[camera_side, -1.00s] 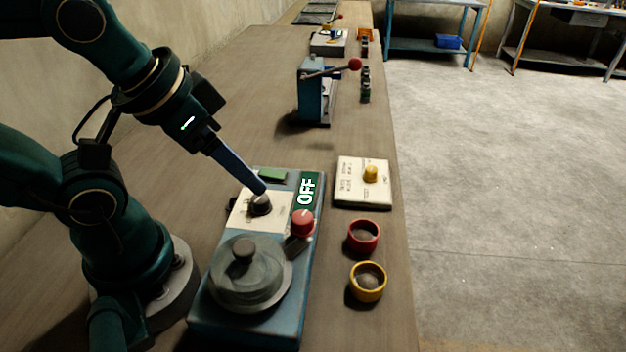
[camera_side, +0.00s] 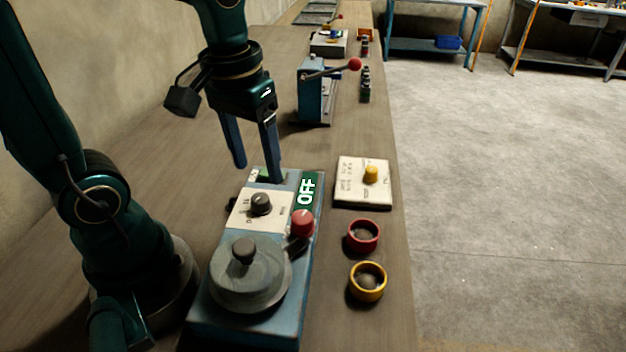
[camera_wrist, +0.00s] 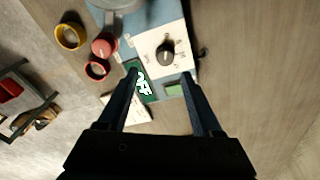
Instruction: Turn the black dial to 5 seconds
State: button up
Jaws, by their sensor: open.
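The black dial (camera_side: 261,203) sits on a white plate on the blue machine (camera_side: 240,326). It also shows in the wrist view (camera_wrist: 166,52), beyond my fingertips, with nothing touching it. The marks around the dial are too small to read. A green sign reading OFF (camera_side: 308,190) is on the machine beside the dial plate. My gripper (camera_side: 257,172) is open and empty above the far end of the machine, its two blue fingers pointing down. In the wrist view the fingers (camera_wrist: 160,80) stand wide apart.
A round grey lid (camera_side: 228,285) and a red knob (camera_side: 302,222) are on the machine. A red cup (camera_side: 363,237), a yellow cup (camera_side: 367,282) and a white box with a yellow knob (camera_side: 371,174) stand to its right. A blue lever press (camera_side: 312,92) stands behind.

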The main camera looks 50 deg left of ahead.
aim_at(260, 197)
jog(key=shift+w+a+f+g, duration=0.15)
jog(key=shift+a+f+g, duration=0.2)
jog(key=shift+f, duration=0.35)
jog(key=shift+f+n, duration=0.3)
jog(key=shift+f, duration=2.4)
grip_shut()
